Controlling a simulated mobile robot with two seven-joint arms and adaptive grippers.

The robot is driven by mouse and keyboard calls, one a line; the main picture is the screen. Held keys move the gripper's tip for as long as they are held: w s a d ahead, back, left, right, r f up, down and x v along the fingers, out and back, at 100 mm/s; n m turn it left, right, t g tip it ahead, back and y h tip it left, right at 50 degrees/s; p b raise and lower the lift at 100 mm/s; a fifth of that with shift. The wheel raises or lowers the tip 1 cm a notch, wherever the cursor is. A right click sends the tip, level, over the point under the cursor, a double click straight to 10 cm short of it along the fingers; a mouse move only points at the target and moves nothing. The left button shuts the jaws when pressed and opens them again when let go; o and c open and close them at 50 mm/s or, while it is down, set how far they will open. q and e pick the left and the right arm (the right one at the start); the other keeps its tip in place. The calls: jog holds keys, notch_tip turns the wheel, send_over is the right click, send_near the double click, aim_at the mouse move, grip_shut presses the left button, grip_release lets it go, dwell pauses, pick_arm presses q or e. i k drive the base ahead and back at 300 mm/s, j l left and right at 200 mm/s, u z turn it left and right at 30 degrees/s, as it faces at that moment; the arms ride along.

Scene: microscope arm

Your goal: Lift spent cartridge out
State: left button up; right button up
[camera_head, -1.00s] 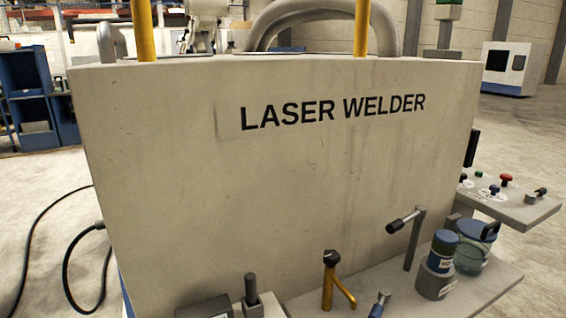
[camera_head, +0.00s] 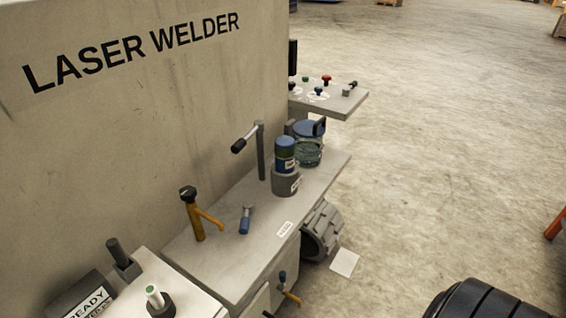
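A cylinder with a blue cap (camera_head: 285,150), which looks like the cartridge, stands upright in a grey round holder (camera_head: 285,183) on the welder's side shelf (camera_head: 240,245). The label on it is too small to read. A lever post with a dark-tipped handle (camera_head: 245,140) stands just left of it.
A bluish jar with a dark handle (camera_head: 308,150) stands behind the holder. A yellow lever (camera_head: 196,215) and a small blue-handled lever (camera_head: 246,218) rise from the shelf. A button panel (camera_head: 335,98) juts out behind. The floor at right is mostly clear.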

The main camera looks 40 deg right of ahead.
aim_at(285, 146)
jog(key=l+z, duration=0.3)
jog(key=l, duration=1.05)
jog(key=i, duration=0.05)
